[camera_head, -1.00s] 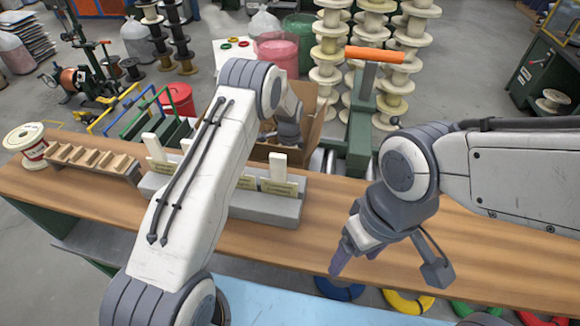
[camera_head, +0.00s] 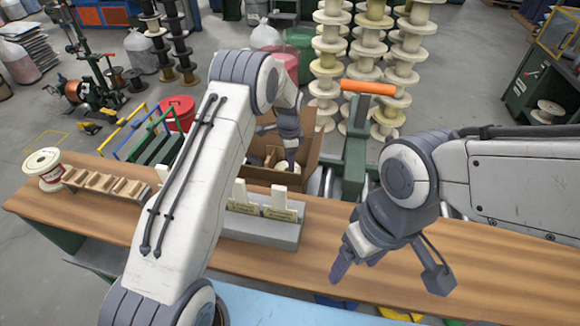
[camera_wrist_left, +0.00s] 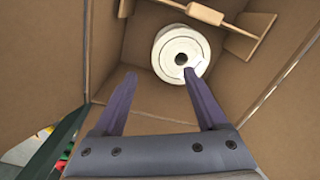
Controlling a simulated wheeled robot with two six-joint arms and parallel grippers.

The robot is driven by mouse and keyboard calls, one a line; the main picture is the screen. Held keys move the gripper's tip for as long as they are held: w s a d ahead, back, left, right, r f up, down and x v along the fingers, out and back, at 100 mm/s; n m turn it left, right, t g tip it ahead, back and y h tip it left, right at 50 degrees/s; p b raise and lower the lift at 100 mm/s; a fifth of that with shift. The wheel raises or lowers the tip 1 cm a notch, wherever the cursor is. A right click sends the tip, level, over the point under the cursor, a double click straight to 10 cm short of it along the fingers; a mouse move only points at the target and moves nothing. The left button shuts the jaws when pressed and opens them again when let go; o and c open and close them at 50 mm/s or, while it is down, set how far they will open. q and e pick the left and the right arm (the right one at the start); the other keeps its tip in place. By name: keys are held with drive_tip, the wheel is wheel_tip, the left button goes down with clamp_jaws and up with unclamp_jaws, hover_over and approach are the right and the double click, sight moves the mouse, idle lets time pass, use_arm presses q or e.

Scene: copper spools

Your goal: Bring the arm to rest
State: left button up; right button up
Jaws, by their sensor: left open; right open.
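My left gripper (camera_wrist_left: 160,76) is open, its two dark fingers spread inside a cardboard box (camera_wrist_left: 265,75). A pale round spool (camera_wrist_left: 181,52) lies on the box floor just beyond the fingertips; nothing shows between the fingers. In the head view my left arm (camera_head: 190,200) reaches over the bench, and its gripper (camera_head: 290,163) points down into the box (camera_head: 312,165). My right gripper (camera_head: 356,264) is open and empty above the wooden bench (camera_head: 470,255), its fingers pointing down.
A grey block with upright cards (camera_head: 262,229) stands beneath my left arm. A labelled spool (camera_head: 43,168) and a slotted wooden rack (camera_head: 105,184) sit at the bench's left end. A green stand with an orange handle (camera_head: 368,88) rises beside the box. The bench's right part looks clear.

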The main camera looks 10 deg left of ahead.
use_arm(q)
drive_tip(key=shift+r, duration=0.45)
use_arm(e)
drive_tip(key=shift+r, duration=0.25)
use_arm(q)
drive_tip(key=d+r+n+t+p, duration=0.15)
drive_tip(key=d+r, duration=0.35)
drive_tip(key=r, duration=0.5)
drive_tip(key=s+d+r+n+b, duration=0.1)
drive_tip(key=s+d+r, duration=0.2)
drive_tip(key=s, duration=0.4)
drive_tip(key=s+d+r+b, duration=0.1)
drive_tip(key=s+d+r, duration=0.25)
drive_tip(key=s, duration=0.25)
drive_tip(key=s+n+b, duration=0.1)
drive_tip(key=s, duration=0.7)
drive_tip(key=s+a+n+g+b, duration=0.1)
drive_tip(key=s, duration=0.8)
drive_tip(key=s+n+h+b, duration=0.1)
drive_tip(key=s, duration=0.8)
drive_tip(key=shift+a+r+n+g, duration=0.25)
drive_tip(key=shift+a+r+n, duration=0.05)
drive_tip(key=shift+a+n, duration=0.05)
use_arm(e)
wheel_tip(320, 180, down, 4)
drive_tip(key=shift+r, duration=0.15)
